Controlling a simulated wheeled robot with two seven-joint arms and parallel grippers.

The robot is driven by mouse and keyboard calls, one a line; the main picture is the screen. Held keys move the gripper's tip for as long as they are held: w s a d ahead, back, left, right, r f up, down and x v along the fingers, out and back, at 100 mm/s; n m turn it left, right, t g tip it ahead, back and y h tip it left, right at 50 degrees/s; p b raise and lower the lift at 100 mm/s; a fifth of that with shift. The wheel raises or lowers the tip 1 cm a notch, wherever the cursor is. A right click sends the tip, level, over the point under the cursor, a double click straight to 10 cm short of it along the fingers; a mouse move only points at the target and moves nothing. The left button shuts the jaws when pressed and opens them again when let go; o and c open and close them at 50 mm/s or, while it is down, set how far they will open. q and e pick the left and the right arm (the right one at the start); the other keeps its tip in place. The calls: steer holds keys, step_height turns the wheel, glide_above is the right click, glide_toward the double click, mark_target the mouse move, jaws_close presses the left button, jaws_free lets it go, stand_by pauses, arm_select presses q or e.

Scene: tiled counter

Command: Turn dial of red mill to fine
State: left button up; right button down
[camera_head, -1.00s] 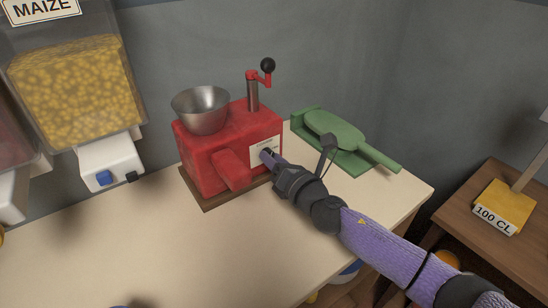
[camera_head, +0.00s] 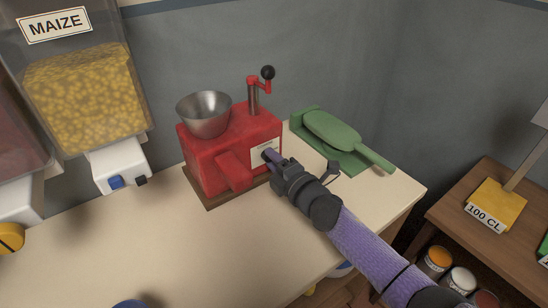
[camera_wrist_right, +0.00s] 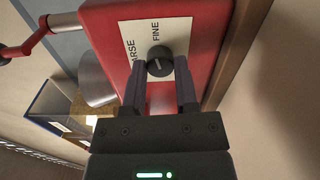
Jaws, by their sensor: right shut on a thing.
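The red mill (camera_head: 228,150) stands on the counter on a brown base, with a metal hopper on top and a crank with a black knob. A pale label (camera_wrist_right: 143,38) on its side reads FINE, with COARSE partly hidden, in the right wrist view. The small black dial (camera_wrist_right: 159,58) sits at this label. My right gripper (camera_head: 270,156) is at the label side of the mill. In the right wrist view its two fingers (camera_wrist_right: 159,70) are on either side of the dial, shut on it. My left gripper is not in view.
A green scoop (camera_head: 333,132) lies on a green tray behind my right arm. A maize dispenser (camera_head: 85,100) hangs on the wall at left. A side table at right holds a yellow measure marked 100 CL (camera_head: 497,203). The front of the counter is mostly clear.

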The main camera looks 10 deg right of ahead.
steer(key=shift+r+m, duration=0.1)
steer(key=shift+m, duration=0.5)
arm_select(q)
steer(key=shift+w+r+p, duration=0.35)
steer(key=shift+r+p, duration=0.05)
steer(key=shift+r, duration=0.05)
arm_select(e)
steer(key=shift+m, duration=0.5)
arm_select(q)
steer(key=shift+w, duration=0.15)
arm_select(e)
steer(key=shift+m, duration=0.3)
steer(key=shift+c, duration=1.9)
jaws_free()
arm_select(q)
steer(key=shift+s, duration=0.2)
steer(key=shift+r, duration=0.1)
